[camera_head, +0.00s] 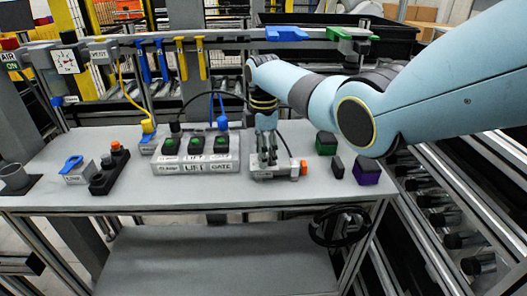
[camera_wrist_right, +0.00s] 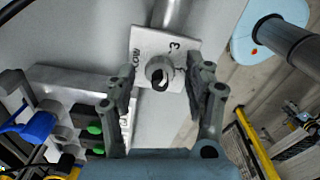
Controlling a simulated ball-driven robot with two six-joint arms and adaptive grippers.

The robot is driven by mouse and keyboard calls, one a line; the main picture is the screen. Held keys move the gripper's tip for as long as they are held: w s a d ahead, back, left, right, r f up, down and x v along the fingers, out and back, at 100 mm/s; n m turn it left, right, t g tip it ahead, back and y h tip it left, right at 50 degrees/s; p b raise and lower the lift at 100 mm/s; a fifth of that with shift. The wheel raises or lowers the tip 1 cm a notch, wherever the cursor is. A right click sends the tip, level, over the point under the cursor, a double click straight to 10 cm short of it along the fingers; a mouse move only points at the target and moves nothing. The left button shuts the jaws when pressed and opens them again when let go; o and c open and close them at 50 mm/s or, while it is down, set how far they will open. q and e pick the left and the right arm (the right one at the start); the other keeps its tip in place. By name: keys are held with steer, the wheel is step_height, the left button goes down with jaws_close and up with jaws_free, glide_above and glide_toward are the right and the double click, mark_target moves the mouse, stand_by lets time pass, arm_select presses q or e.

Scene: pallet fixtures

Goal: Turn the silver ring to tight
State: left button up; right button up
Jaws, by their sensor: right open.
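A grey, silver-looking ring (camera_wrist_right: 160,72) with a dark opening stands on a white plate (camera_wrist_right: 144,42) marked "LOW" and "3" in the right wrist view. My right gripper (camera_wrist_right: 161,80) is open, its fingers on either side of the ring; I cannot tell whether they touch it. In the head view, my right gripper (camera_head: 267,158) points down over a small light fixture (camera_head: 262,174) with an orange end, and hides most of its top. The ring cannot be made out there. My left gripper is not in view.
A panel (camera_head: 196,168) with several green-topped switches stands close left of the fixture. Green (camera_head: 326,143), black (camera_head: 337,167) and purple (camera_head: 367,172) blocks stand to its right. The table (camera_head: 215,198) is clear in front. A roller conveyor (camera_head: 450,215) lies right of the table.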

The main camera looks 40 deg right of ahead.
jaws_close()
stand_by(0.4)
steer(key=m+p, duration=0.2)
steer(key=m, duration=0.2)
steer(key=shift+r, duration=0.15)
steer(key=m+p, duration=0.1)
steer(key=m, duration=0.4)
steer(key=shift+m, duration=0.3)
steer(key=m+p, duration=0.1)
steer(key=m, duration=0.9)
steer(key=shift+p, duration=0.35)
